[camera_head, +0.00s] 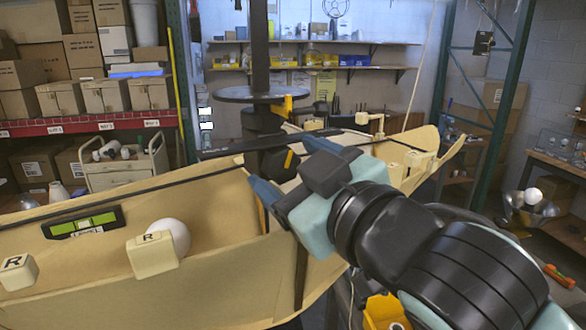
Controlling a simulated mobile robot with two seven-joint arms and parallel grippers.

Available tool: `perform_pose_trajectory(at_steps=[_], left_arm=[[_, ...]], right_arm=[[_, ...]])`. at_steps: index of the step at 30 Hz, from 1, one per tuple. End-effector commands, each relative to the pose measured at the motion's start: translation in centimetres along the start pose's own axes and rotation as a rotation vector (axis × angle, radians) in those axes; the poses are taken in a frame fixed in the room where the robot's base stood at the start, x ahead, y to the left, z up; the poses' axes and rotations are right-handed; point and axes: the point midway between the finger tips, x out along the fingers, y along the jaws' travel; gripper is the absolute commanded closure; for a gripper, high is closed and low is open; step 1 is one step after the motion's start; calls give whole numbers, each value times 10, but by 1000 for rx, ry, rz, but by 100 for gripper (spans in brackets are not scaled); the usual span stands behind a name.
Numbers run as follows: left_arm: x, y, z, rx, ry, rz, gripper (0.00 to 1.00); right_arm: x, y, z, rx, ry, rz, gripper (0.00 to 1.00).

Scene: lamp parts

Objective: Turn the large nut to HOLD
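A dark vertical post (260,45) rises through a round grey disc (248,95). Dark hub parts (262,120) sit below the disc, with a yellow tab (288,104) beside them. A lower dark block (268,160) stands at the middle of the tan lamp body. I cannot tell which of these is the large nut, and no HOLD mark is readable. My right gripper (288,168) reaches in from the lower right. Its blue-tipped fingers are apart near the lower dark block; contact is unclear. My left gripper is out of view.
The tan curved body (215,280) fills the foreground. It carries a green level (84,223), a white bulb (172,236) and blocks marked R (152,256). Shelves with boxes (120,95) stand at left. A bench with a bulb (533,196) is at right.

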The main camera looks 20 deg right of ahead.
Motion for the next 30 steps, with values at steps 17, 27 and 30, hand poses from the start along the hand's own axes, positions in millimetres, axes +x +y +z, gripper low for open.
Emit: perform_pose_trajectory(at_steps=[17,27,30], left_arm=[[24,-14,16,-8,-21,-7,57],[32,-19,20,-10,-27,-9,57],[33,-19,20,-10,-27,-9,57]], right_arm=[[-80,-1,2,1,2,1,25],[-130,0,0,1,1,0,25],[-133,0,0,0,0,-1,25]])
